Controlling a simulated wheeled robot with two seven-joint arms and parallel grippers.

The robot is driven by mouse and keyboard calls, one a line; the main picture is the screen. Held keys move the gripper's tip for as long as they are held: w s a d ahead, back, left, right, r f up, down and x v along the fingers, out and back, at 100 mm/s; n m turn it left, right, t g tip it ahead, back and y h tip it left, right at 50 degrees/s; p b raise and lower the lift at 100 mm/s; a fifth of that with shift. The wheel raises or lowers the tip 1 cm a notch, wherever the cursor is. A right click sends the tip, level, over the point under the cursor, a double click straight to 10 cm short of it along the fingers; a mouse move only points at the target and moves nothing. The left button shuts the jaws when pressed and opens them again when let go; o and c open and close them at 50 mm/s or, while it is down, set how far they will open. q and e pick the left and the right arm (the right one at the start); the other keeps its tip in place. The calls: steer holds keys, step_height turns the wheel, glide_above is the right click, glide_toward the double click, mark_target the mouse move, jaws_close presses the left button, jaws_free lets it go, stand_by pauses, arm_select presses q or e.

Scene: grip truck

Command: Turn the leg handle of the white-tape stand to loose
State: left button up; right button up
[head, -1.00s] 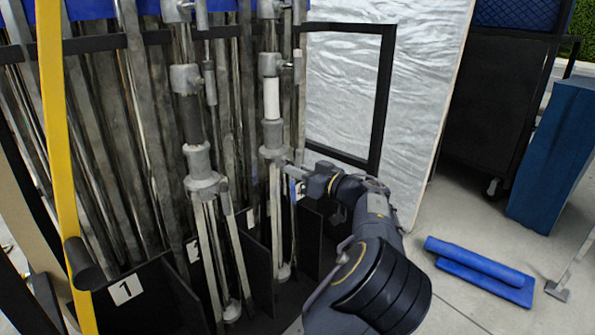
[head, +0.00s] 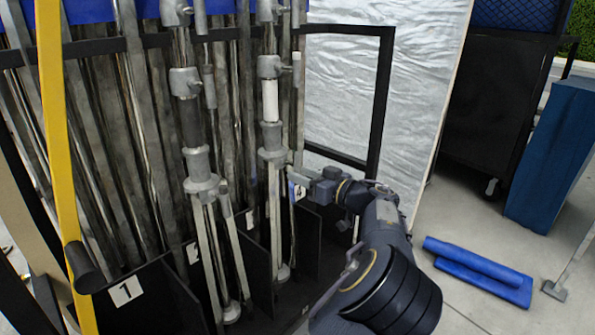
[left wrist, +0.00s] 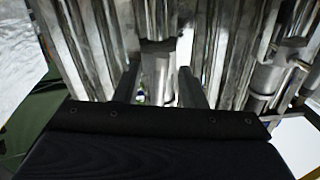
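The white-tape stand (head: 271,100) stands upright in the rack, with a white band around its pole. Its grey leg collar (head: 272,153) sits below the band, with the legs folded down. The leg handle is too small to make out clearly beside the gripper. My left gripper (head: 299,176) is just right of and slightly below this collar. In the left wrist view my left gripper (left wrist: 160,88) has its two fingers apart, with a grey metal stand part (left wrist: 157,68) showing between and beyond them. I cannot tell if they touch it. My right gripper is out of view.
A similar stand with a black band (head: 191,122) is to the left. Black dividers with number labels (head: 126,290) separate the rack's bays. A yellow post (head: 59,150) is at far left. Blue rolls (head: 478,262) lie on the floor at right.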

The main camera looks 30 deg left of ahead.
arm_select(q)
steer(key=d, duration=0.2)
steer(key=s+d+p, duration=0.1)
steer(key=d, duration=0.2)
steer(key=shift+d, duration=0.15)
